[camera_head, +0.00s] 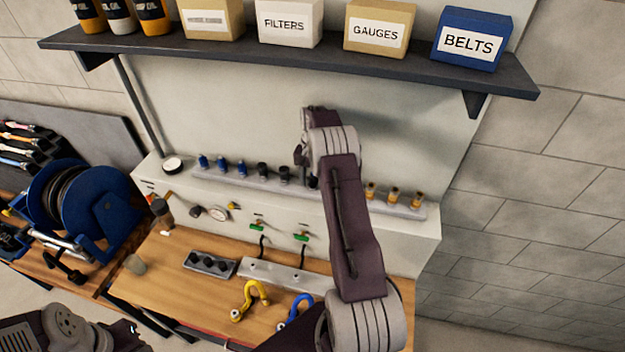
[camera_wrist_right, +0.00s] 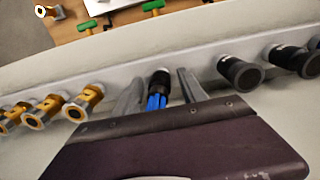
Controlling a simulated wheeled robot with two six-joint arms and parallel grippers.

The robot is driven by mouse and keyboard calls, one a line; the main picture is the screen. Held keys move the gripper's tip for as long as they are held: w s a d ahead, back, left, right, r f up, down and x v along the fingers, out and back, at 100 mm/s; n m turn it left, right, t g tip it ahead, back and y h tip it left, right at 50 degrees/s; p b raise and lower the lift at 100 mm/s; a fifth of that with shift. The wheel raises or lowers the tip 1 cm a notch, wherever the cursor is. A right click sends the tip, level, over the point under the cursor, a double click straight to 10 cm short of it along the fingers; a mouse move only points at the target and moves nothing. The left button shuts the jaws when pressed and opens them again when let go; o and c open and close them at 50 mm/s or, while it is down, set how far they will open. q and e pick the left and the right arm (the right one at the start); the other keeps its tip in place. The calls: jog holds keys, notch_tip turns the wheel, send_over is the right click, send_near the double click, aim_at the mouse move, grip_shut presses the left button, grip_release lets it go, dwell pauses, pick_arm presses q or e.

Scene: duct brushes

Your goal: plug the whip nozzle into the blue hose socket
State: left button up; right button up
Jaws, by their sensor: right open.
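The whip nozzle (camera_wrist_right: 158,88), a black fitting with blue strands, stands in the rack between the open fingers of my right gripper (camera_wrist_right: 160,78). The fingers are on either side of it; contact cannot be told. In the head view my right gripper (camera_head: 301,155) is over the rack and the arm hides part of the row. A blue curved piece (camera_head: 297,310) lies on the bench, partly behind my arm; whether it carries the hose socket is unclear. A blue hose reel (camera_head: 62,200) stands at left. Part of my left arm shows at the lower left; its jaws are not clear.
The rack (camera_head: 335,190) also holds blue, black and brass fittings (camera_head: 393,194) close by. A shelf (camera_head: 290,58) with boxes hangs above. A yellow curved piece (camera_head: 250,299), a metal plate (camera_head: 285,275) and a dark block (camera_head: 209,263) lie on the bench.

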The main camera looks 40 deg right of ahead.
jog(key=shift+d, duration=0.1)
dwell(0.4)
jog(key=c, duration=0.9)
grip_shut()
jog(key=shift+r, duration=0.1)
dwell(0.4)
